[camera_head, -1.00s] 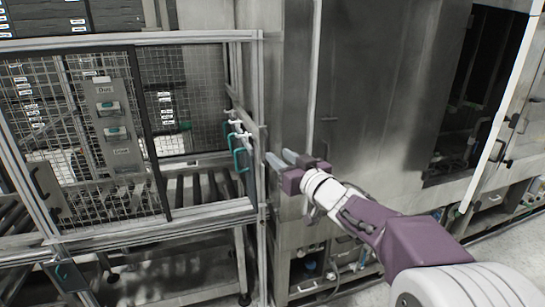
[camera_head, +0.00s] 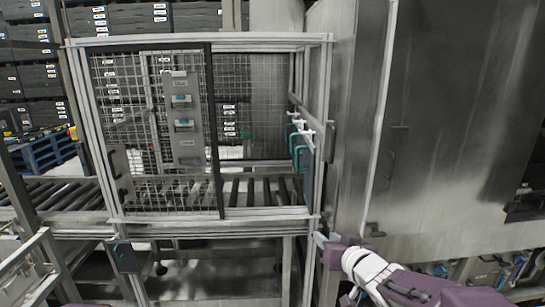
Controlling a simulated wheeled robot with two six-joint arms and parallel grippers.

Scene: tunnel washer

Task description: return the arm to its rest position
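My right gripper (camera_head: 324,239) is low in the head view, right of centre, at the end of my purple and white arm, which comes in from the bottom right. Its grey fingers show small and partly overlapped, in front of the cage's right corner post and the steel cabinet edge. I cannot tell whether they are apart or touching the post. No object shows in them. My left gripper is not in view.
A mesh cage (camera_head: 150,120) with a control panel (camera_head: 182,120) stands over a roller conveyor (camera_head: 60,195). Teal-handled items (camera_head: 299,145) hang at its right side. A tall steel cabinet (camera_head: 450,110) stands at right. Dark stacked crates (camera_head: 30,85) and a blue pallet (camera_head: 45,150) are at left.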

